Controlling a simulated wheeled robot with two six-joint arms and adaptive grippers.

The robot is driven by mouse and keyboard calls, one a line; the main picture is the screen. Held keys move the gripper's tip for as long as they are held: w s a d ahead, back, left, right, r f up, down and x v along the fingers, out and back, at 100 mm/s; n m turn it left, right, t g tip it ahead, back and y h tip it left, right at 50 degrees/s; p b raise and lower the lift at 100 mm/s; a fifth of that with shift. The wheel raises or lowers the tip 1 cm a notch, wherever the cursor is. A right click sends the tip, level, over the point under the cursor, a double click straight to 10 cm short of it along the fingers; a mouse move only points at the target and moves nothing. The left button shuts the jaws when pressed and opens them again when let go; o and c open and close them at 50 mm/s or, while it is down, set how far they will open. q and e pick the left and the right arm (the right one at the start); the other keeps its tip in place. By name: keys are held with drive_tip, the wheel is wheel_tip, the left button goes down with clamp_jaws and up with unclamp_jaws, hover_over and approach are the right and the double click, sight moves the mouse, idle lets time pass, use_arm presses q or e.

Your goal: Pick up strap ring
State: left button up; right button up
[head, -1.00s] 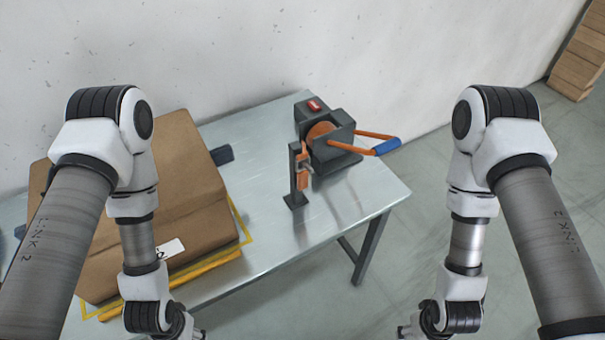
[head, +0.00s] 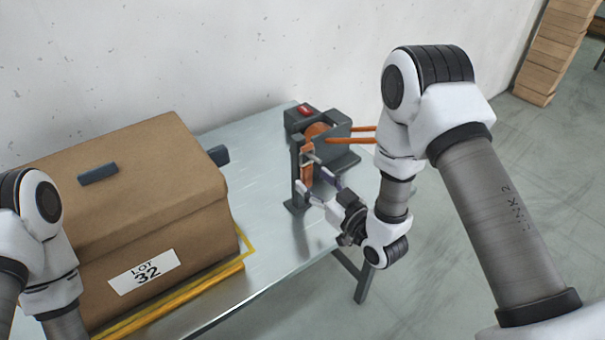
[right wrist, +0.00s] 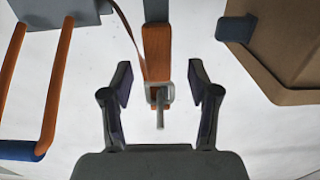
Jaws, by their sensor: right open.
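The strap ring (right wrist: 160,96) is a small metal ring with a pin at the end of an orange strap (right wrist: 157,50). In the head view the strap (head: 306,170) hangs on a dark post on the table, and the ring is hard to make out. My right gripper (head: 307,173) is open at the post, with its fingers near the strap. In the right wrist view, the open fingers of my right gripper (right wrist: 161,82) stand either side of the ring, with a gap on both sides. My left gripper is out of view.
A dark strap dispenser (head: 325,135) with an orange reel and an orange handle stands behind the post. A large brown box (head: 130,210) labelled LOT 32 fills the left of the metal table (head: 265,255). The table between box and post is clear.

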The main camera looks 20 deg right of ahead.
sight(309, 175)
drive_tip(key=x, duration=0.3)
drive_tip(key=shift+p, duration=0.3)
drive_tip(key=shift+w+f, duration=0.15)
drive_tip(key=shift+w, duration=0.2)
clamp_jaws()
